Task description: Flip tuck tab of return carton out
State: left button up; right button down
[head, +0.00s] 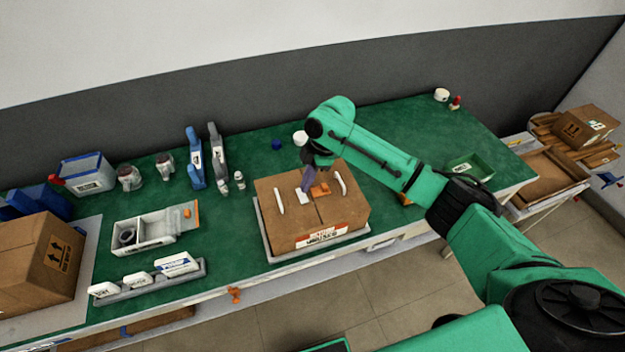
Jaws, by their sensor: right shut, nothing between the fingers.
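The return carton (340,211) is a brown cardboard box with a red and white label on its front. It sits on a pale tray (268,238) near the bench's front edge. Its top is closed, with a centre seam, two white strips and a small orange piece (320,190), which may be the tuck tab. My right gripper (307,186) is over the carton's top, close beside the orange piece. It is shut and empty; whether it touches the carton I cannot tell. My right arm hides part of the bench behind. My left gripper is not in view.
A grey divided tray (152,231) and a rack of white boxes (150,281) lie left of the carton. Another large carton (38,268) stands far left. Blue and grey upright tools (194,160) stand behind. A green bin (470,167) is at right.

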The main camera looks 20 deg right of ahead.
aim_at(318, 191)
jog(key=b+v, duration=0.2)
jog(key=v, duration=0.6)
jog(key=shift+d, duration=0.3)
